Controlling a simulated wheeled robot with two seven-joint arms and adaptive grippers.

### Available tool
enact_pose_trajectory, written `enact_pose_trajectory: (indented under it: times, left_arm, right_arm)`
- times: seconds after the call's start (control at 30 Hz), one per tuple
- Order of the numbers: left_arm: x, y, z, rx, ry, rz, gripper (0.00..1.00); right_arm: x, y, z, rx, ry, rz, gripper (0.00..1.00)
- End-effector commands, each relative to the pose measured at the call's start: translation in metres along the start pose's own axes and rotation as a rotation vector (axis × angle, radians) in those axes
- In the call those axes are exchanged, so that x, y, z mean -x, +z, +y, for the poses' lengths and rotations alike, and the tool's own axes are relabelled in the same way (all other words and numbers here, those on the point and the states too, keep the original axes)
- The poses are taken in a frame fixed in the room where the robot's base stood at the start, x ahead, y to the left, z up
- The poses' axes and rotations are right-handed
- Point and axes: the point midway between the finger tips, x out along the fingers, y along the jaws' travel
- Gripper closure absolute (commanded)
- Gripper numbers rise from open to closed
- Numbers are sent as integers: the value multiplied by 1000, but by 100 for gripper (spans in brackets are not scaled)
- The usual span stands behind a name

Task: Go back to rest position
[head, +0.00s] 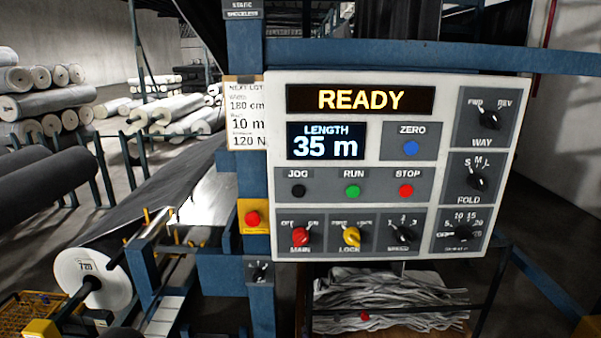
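A pale control panel (375,180) stands close in front of me in the head view. Its top display (360,99) reads READY. The length display (325,140) reads 35 m. Below are a blue ZERO button (411,148) and black, green and red buttons for JOG, RUN and STOP. A red knob (301,236), a yellow knob (351,236) and several black knobs also show. Neither of my grippers is in the head view.
A blue frame (255,180) carries the panel, a paper note (246,115) and a red button on yellow (252,218). A white roll (90,280) with black fabric stands left. A heap of pale strips (385,297) lies below the panel. Fabric rolls (45,100) are stacked behind.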

Motion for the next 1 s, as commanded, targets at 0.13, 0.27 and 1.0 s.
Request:
enact_pose_trajectory:
  times: [0.13, 0.27, 1.0]
  left_arm:
    - [5, 0, 2, 0, 0, 0, 40]
    - [8, 0, 3, 0, 0, 0, 40]
    - [17, 1, 6, 0, 0, 0, 40]
  right_arm:
    - [-17, 37, 87, 136, 139, -163, 39]
    - [-14, 73, 158, 232, 234, -330, 39]
    - [98, 205, 334, 379, 354, -979, 39]
